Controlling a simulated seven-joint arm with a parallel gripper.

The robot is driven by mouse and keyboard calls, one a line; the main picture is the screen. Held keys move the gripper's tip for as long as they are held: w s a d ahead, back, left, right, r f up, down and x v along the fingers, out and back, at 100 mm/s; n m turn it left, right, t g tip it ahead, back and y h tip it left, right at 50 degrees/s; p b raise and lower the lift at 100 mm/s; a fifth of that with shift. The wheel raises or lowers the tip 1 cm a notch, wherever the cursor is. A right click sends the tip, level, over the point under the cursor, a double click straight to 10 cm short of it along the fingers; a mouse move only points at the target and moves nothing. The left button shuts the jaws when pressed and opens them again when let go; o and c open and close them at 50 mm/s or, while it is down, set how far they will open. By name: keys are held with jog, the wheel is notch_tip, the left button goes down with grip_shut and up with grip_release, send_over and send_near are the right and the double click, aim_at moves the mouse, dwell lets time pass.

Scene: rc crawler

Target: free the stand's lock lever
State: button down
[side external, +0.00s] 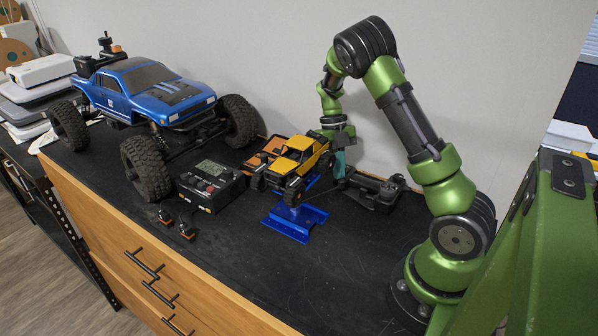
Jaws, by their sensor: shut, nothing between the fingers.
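A blue stand (296,222) with a flat base sits on the black bench top. A small yellow crawler (300,158) rests on top of it. My gripper (340,172) is just right of the crawler and stand, fingers pointing down and shut with nothing between them. I cannot make out the lock lever; it is too small or hidden by the crawler and gripper. I cannot tell whether the fingers touch the stand.
A large blue truck (150,92) fills the left of the bench. A charger (210,184), small dark connectors (187,231) and an orange item (266,150) lie near the stand. A black controller (374,190) is right of my gripper. The front right bench top is clear.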

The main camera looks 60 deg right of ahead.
jog(key=s+m, duration=0.1)
jog(key=s+a+m, duration=0.1)
jog(key=s, duration=0.1)
jog(key=shift+s+a+m+t+y, duration=0.15)
jog(key=shift+a+m+t+y, duration=0.05)
jog(key=shift+m+t+y, duration=0.2)
jog(key=shift+s+a+m+t+y, duration=0.15)
jog(key=shift+s+a+m+t, duration=0.2)
jog(key=shift+m, duration=0.35)
jog(key=shift+s+a+m+t+y, duration=0.15)
jog(key=shift+s+m, duration=0.25)
jog(key=shift+m, duration=0.3)
jog(key=shift+d+r, duration=0.1)
jog(key=v, duration=1.1)
jog(key=shift+r, duration=0.4)
jog(key=shift+w, duration=0.1)
